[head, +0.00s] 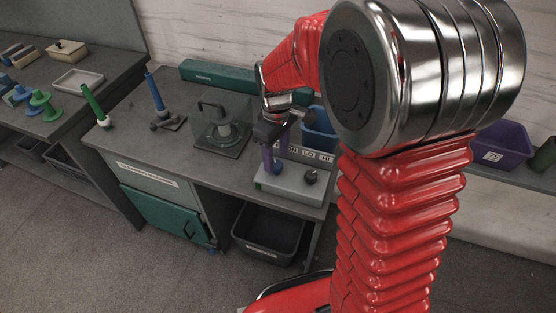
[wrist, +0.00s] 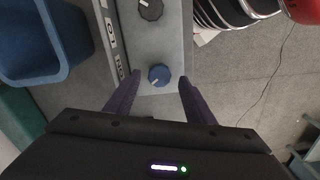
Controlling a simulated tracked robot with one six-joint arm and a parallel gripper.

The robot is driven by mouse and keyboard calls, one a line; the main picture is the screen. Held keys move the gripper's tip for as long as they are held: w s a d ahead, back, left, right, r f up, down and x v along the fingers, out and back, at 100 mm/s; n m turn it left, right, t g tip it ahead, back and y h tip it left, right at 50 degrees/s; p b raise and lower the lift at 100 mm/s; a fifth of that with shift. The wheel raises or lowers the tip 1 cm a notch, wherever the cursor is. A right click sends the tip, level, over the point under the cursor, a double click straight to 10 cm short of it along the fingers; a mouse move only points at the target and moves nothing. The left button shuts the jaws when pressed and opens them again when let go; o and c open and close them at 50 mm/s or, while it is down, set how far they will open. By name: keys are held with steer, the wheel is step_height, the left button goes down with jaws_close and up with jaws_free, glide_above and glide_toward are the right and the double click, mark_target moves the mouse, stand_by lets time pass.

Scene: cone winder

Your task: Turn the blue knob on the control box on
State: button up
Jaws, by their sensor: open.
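The control box (head: 288,187) is a pale grey box at the front right of the bench. Its blue knob (head: 277,168) shows beside my gripper (head: 270,155) in the head view, partly hidden. In the wrist view, the blue knob (wrist: 159,75) has a white pointer line towards the lower left. My gripper (wrist: 160,80) has two purple fingers, open, one on each side of the blue knob with gaps visible. Their height relative to the knob is hard to tell. A dark knob (wrist: 151,9) is also on the control box (wrist: 165,42).
A label strip (head: 308,154) stands behind the control box. A blue bin (wrist: 32,40) stands beyond it. A dark bin (head: 268,232) sits below.

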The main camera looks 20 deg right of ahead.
mark_target(276, 168)
steer(key=shift+f, duration=1.2)
steer(key=shift+c, duration=0.3)
